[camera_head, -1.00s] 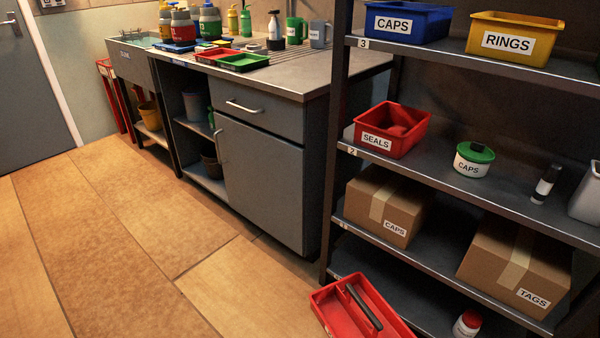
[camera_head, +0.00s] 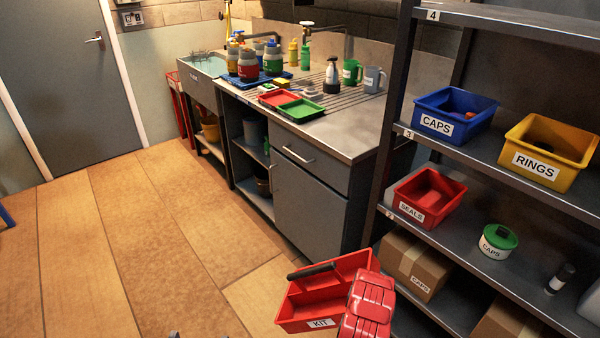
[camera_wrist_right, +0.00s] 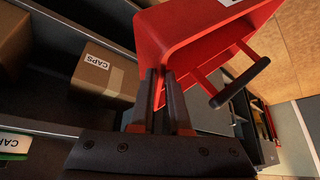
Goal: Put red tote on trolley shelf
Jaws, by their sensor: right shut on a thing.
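The red tote (camera_head: 300,308), an open carrier with a black bar handle and a KIT label, is in front of the shelf rack at the bottom of the head view. My right gripper (camera_wrist_right: 163,85) is shut on its wall in the right wrist view, where the tote (camera_wrist_right: 205,40) looks tilted. In the head view my red right wrist covers the tote's right side and hides the fingers. Small grey bits at the bottom edge of the head view may be my left gripper; its jaws cannot be made out. No trolley can be clearly identified.
The rack (camera_head: 470,245) on the right holds a blue CAPS bin (camera_head: 455,108), a yellow RINGS bin (camera_head: 545,150), a red SEALS bin (camera_head: 430,195) and cardboard boxes (camera_head: 412,265). A grey cabinet (camera_head: 305,205) stands behind the tote. The floor (camera_head: 130,240) at left is clear.

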